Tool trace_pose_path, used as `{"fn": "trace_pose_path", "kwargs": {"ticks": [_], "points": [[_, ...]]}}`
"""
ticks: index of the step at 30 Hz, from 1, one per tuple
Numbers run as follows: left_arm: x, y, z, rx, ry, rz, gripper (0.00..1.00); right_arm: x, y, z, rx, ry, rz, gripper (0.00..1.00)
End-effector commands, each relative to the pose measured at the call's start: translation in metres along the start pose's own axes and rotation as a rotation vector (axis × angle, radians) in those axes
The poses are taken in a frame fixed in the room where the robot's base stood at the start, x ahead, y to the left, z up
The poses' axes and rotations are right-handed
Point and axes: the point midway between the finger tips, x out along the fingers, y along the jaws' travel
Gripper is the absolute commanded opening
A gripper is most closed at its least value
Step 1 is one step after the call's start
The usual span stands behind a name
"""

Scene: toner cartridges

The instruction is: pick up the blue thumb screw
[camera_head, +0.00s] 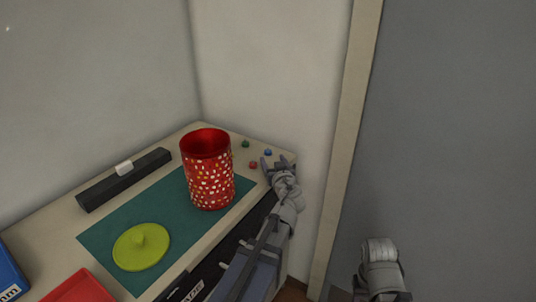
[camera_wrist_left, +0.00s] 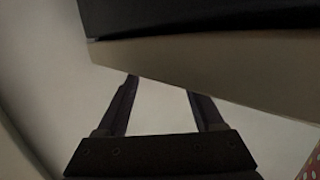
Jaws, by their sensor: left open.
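The blue thumb screw (camera_head: 268,152) is a small blue knob near the table's far right corner. My left gripper (camera_head: 275,160) is open at the right end of the table, close in front of the blue screw in the head view. The gap between them is too small to judge. In the left wrist view the two dark fingers (camera_wrist_left: 160,87) are spread with nothing between them, and the blue screw does not show there. My right gripper is not in view.
A green knob (camera_head: 245,144) and a red knob (camera_head: 253,165) lie near the blue one. A red patterned can (camera_head: 208,177) stands left of them on a teal mat (camera_head: 165,208). A yellow-green lid (camera_head: 141,247) lies on the mat. A dark bar (camera_head: 125,179) lies behind. A wall borders the corner.

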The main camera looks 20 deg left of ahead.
Motion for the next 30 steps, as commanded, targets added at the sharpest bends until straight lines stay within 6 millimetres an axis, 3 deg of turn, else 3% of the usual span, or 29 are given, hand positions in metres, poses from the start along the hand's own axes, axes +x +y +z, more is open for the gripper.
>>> {"fn": "trace_pose_path", "kwargs": {"ticks": [7,16,23,30], "points": [[0.01,0.0,0.0,0.0,-0.001,0.0,0.69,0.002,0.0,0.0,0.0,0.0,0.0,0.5],[0.051,-0.001,0.0,0.0,-0.001,-0.001,0.69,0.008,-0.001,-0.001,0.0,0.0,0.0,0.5],[0.053,-0.002,0.0,0.001,-0.001,0.0,0.69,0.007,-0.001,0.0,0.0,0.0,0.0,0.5],[0.052,-0.002,0.0,0.001,-0.001,0.0,0.44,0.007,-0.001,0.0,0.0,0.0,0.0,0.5]]}}
